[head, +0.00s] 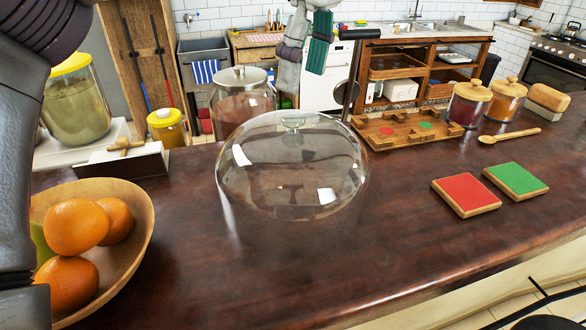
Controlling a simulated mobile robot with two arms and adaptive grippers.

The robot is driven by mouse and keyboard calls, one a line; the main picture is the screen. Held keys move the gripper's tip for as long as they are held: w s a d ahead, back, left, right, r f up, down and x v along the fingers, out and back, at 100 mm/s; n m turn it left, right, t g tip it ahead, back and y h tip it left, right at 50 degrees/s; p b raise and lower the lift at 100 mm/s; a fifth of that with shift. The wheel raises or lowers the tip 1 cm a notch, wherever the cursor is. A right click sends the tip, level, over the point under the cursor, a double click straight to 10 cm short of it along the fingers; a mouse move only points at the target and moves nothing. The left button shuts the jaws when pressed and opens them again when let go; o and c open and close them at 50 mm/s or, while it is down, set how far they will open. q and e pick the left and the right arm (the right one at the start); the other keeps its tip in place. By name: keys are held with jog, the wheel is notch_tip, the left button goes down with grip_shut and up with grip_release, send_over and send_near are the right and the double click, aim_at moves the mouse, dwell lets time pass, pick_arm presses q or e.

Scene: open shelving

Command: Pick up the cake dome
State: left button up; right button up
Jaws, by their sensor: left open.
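The cake dome (292,165) is a clear glass dome with a small knob-like handle (292,123) on top. It stands on the brown counter in the middle of the head view. My left gripper (303,76) hangs at the top centre with its fingers pointing down. Its fingers are apart, one grey and one with a teal ribbed face, and nothing is between them. It appears above the dome's handle, apart from it; how far behind or in front I cannot tell. My right gripper is not in view.
A wooden bowl (140,225) of oranges is at the front left. A glass jar (240,105) stands close behind the dome. A wooden tray (380,139) is behind to the right. Red (466,194) and green (516,180) blocks lie right. The counter (400,240) right of the dome is clear.

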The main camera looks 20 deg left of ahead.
aim_at(294, 117)
pick_arm(q)
jog(key=shift+w+a+f, duration=0.2)
jog(key=shift+f, duration=0.6)
jog(key=shift+s+f, duration=0.1)
jog(key=shift+f, duration=0.25)
jog(key=f, duration=0.2)
jog(key=a+f, duration=0.1)
jog(key=f, duration=0.1)
jog(key=shift+s+f, duration=0.15)
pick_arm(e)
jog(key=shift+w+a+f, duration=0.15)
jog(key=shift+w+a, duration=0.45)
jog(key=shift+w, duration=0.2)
pick_arm(q)
jog(key=shift+s+d, duration=0.1)
jog(key=shift+c, duration=0.9)
grip_shut()
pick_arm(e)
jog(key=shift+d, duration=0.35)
